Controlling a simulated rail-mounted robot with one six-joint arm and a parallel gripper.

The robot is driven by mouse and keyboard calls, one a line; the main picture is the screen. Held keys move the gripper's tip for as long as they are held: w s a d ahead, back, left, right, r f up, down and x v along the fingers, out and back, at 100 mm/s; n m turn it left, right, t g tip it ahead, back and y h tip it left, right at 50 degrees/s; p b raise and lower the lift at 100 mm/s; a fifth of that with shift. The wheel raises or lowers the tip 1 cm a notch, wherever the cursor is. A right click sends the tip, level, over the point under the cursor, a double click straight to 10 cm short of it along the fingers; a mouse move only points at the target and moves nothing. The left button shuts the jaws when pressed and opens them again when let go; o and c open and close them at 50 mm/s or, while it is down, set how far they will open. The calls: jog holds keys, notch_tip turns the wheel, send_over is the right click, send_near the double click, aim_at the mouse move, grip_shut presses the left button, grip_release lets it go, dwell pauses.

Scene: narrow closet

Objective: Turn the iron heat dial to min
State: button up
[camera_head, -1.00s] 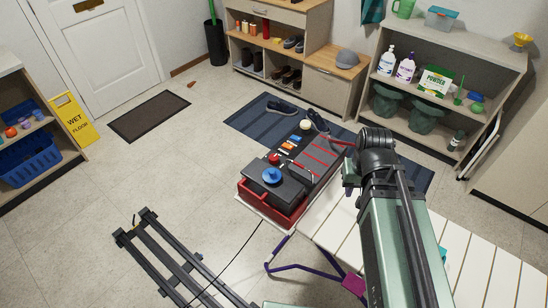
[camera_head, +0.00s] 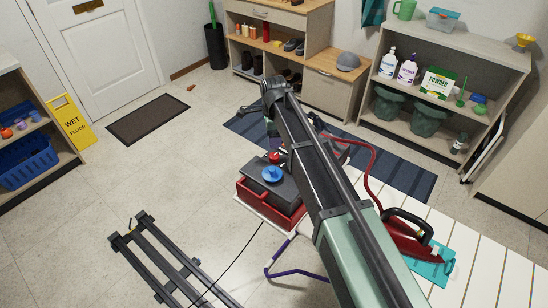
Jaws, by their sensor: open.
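The red iron (camera_head: 400,242) with a black handle (camera_head: 409,220) lies on a teal mat (camera_head: 437,264) on the white slatted board, just right of my arm. Its heat dial and setting cannot be made out at this size, and my arm partly covers the iron's left side. My gripper (camera_head: 271,128) is at the far end of my arm, well up and left of the iron and apart from it. Only a small part of it shows; its fingertips are mostly hidden behind the wrist.
A red box with a grey top (camera_head: 253,187) and a blue round knob (camera_head: 272,174) stands left of my arm. A red cord (camera_head: 371,165) runs from the iron toward the back. Shelves (camera_head: 465,62) stand behind. Open floor (camera_head: 185,180) lies at left.

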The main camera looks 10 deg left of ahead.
aim_at(274, 155)
notch_tip(274, 155, down, 10)
jog(key=b, duration=0.8)
jog(key=shift+r, duration=0.25)
jog(key=c, duration=0.9)
